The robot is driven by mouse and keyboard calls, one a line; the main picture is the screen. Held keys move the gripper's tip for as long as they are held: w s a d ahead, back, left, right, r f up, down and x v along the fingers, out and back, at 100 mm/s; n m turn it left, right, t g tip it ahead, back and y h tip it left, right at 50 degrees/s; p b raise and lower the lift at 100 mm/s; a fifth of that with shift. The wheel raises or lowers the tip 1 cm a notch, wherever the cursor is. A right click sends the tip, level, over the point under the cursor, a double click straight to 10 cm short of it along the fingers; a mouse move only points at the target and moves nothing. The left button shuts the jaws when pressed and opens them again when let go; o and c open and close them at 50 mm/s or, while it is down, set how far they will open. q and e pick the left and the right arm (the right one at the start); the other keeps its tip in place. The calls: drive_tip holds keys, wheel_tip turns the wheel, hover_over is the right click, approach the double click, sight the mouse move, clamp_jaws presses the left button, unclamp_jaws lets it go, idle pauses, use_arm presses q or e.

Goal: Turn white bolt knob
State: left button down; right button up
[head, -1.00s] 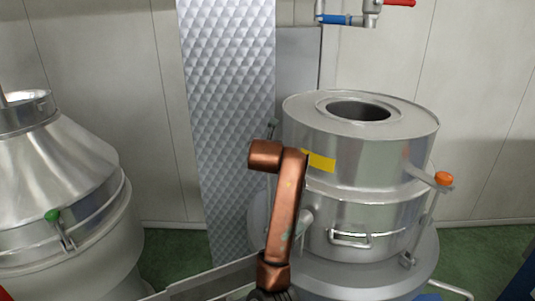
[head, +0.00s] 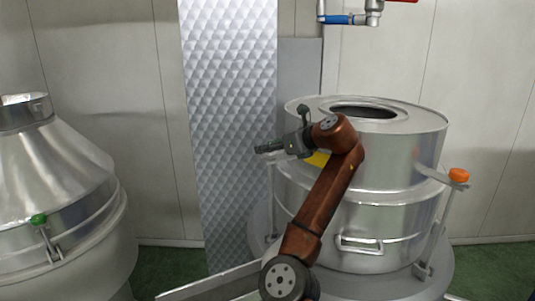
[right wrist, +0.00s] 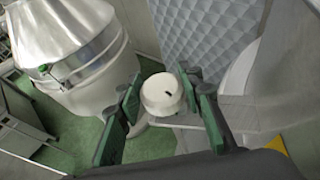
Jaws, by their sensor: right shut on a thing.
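The white bolt knob (right wrist: 160,98) is a round, off-white cap with a small dark mark on top, between the green-padded fingers of my right gripper in the right wrist view (right wrist: 161,92). The gripper is shut on it. In the head view my right gripper (head: 268,147) is at the left side of the steel separator (head: 390,165), above a thin upright bolt rod (head: 270,195). The knob itself is hidden there by the fingers. My left gripper is not in view.
An orange knob (head: 459,175) sits on the separator's right side. A second steel vessel with a green knob (head: 38,219) stands at left. A quilted metal panel (head: 230,100) rises behind the gripper. Pipes with a blue valve handle (head: 336,19) hang above.

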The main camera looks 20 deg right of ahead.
drive_tip(key=shift+f+n+g+y, duration=0.3)
drive_tip(key=shift+f+n+g, duration=0.1)
drive_tip(key=shift+f, duration=0.15)
drive_tip(key=o, duration=0.8)
drive_tip(key=shift+c, duration=0.2)
drive_tip(key=o, duration=0.4)
drive_tip(key=shift+w+d+r, duration=0.1)
drive_tip(key=shift+d+r, duration=0.05)
drive_tip(key=shift+r, duration=0.15)
drive_tip(key=v, duration=1.2)
